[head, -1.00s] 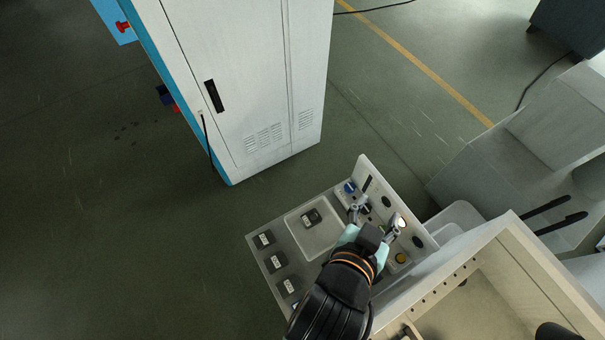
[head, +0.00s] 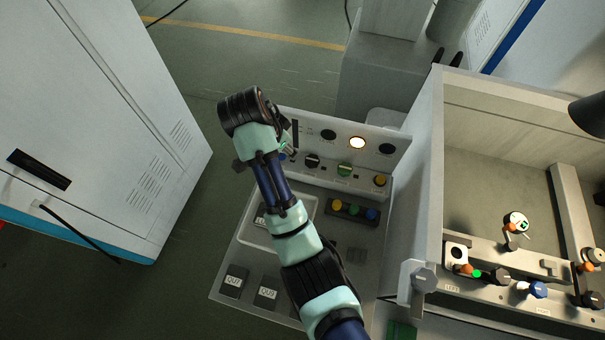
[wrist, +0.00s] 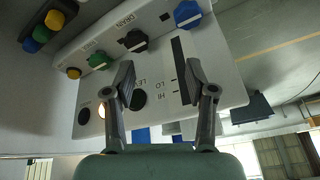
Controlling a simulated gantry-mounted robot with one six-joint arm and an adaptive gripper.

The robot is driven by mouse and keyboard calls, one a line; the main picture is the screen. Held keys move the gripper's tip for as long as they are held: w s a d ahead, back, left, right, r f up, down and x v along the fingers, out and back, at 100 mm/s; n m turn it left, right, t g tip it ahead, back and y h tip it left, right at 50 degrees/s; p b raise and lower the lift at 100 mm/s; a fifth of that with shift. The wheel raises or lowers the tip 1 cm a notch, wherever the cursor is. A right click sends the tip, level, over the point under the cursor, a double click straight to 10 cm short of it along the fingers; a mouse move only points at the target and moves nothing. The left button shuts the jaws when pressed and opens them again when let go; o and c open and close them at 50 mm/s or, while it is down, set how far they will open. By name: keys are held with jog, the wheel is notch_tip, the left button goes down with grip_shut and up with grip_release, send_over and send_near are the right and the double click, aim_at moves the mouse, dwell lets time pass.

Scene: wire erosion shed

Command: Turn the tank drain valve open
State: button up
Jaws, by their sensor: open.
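The control panel (head: 400,152) stands upright with a row of knobs. In the wrist view a black knob (wrist: 133,41) has a label reading DRAIN beside it; it also shows in the head view (head: 312,160). A blue knob (wrist: 187,14) and a green knob (wrist: 97,60) are on either side of it. My gripper (wrist: 160,75) is open and empty in front of the panel, its fingers spread below the black and blue knobs in the wrist picture. In the head view my gripper (head: 290,146) is partly hidden by my wrist, near the panel's left end.
A lit round lamp (head: 357,143) and dark round ones are above the knobs. A yellow button (head: 380,180) is at the row's right end. A three-button box (head: 353,210) lies in front. A walled tank (head: 500,150) stands right, a white cabinet (head: 110,110) left.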

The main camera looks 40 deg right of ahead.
aim_at(312, 160)
jog(key=s+d+f+m+b, duration=0.1)
jog(key=d+f, duration=0.1)
jog(key=f, duration=0.1)
jog(key=d+f+m+g+b, duration=0.1)
jog(key=d+f+b, duration=0.1)
jog(key=f, duration=0.2)
jog(key=s+d+f+m+g+b, duration=0.1)
jog(key=d+f, duration=0.2)
jog(key=shift+s+f+b, duration=0.3)
jog(key=shift+f+b, duration=0.05)
jog(key=shift+c, duration=0.2)
jog(key=c, duration=0.8)
jog(key=shift+r, duration=0.1)
jog(key=shift+c, duration=0.2)
